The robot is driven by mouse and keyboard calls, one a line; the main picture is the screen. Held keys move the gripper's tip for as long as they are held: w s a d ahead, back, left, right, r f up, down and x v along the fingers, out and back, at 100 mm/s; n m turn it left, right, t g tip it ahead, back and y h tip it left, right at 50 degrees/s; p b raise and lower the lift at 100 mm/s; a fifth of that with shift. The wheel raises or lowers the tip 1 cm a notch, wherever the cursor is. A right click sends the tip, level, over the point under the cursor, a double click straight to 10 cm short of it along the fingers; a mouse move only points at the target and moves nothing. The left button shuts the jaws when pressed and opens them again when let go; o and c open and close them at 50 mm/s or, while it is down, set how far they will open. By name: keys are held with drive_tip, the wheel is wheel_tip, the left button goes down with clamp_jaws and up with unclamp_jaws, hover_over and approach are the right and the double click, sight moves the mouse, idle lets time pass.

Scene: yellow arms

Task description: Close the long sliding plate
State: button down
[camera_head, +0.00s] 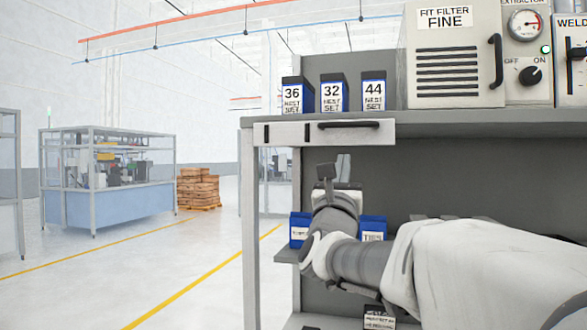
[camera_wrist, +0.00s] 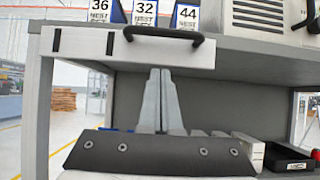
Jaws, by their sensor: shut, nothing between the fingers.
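The long sliding plate (camera_head: 290,133) is a pale, flat-fronted panel at the left end of the shelf edge, with a black bar handle (camera_head: 348,124) on its right half. In the wrist view the plate (camera_wrist: 90,48) fills the upper left, its handle (camera_wrist: 163,33) at the top. Its front overlaps the shelf edge; how far it stands out is hard to tell. My gripper (camera_head: 343,158) is below the plate and its handle, pointing up toward the shelf. In the wrist view my gripper's two grey fingers (camera_wrist: 160,72) are together and empty, their tips near the plate's lower edge.
Blue-and-white boxes marked 36 (camera_head: 297,95), 32 (camera_head: 333,93) and 44 (camera_head: 373,92) stand on the shelf (camera_head: 450,116) above the plate. A filter unit (camera_head: 450,60) is to their right. Blue boxes (camera_head: 299,230) sit on a lower shelf behind my arm. Open floor lies left.

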sight(344, 139)
drive_tip(key=r, duration=0.1)
drive_tip(key=w+r+p, duration=0.1)
drive_tip(key=r, duration=0.1)
drive_tip(key=w+r+p, duration=0.1)
drive_tip(key=r, duration=0.1)
drive_tip(key=shift+w+d, duration=0.2)
drive_tip(key=shift+d, duration=0.15)
